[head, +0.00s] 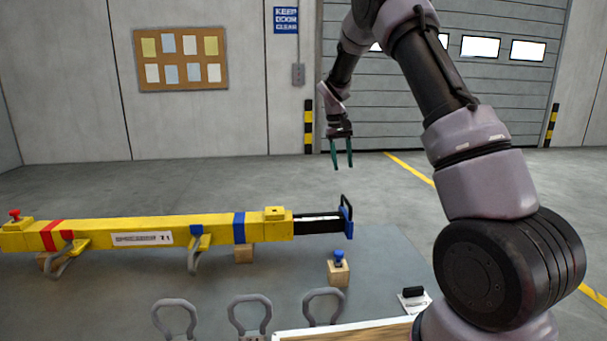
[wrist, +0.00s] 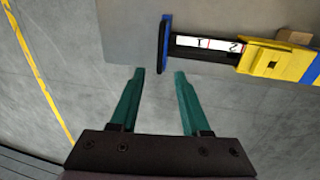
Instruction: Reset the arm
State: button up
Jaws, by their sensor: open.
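My gripper (head: 342,166) hangs in the air with its two green fingers pointing down, beyond and above the right end of a long yellow beam (head: 100,233). In the wrist view my gripper (wrist: 158,74) is open, with nothing between the fingers. The beam's black extension (head: 318,222) ends in a blue plate (head: 348,222) with a black handle. In the wrist view the blue plate (wrist: 166,45) lies just past the fingertips, apart from them, and the extension shows the marks 1 and 2.
Several grey shackles (head: 250,310) stand at the front edge. A wooden block with a blue knob (head: 338,268) and a small plate with a black grip (head: 413,298) sit on the grey mat. A board (head: 345,331) lies at the front. The floor beyond is clear.

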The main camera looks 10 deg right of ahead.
jog(key=s+d+r+m+t+y, duration=0.1)
jog(key=s+r+t+y, duration=0.1)
jog(key=s+r, duration=0.75)
jog(key=s+r+m+t+y, duration=0.1)
jog(key=s+r, duration=0.4)
jog(key=s, duration=0.3)
jog(key=s+r+m+t+y, duration=0.1)
jog(key=s+r+t, duration=0.1)
jog(key=s+r, duration=0.55)
jog(key=s+a+f+m+t, duration=0.1)
jog(key=s+f+t, duration=0.1)
jog(key=s, duration=1)
jog(key=shift+f, duration=0.25)
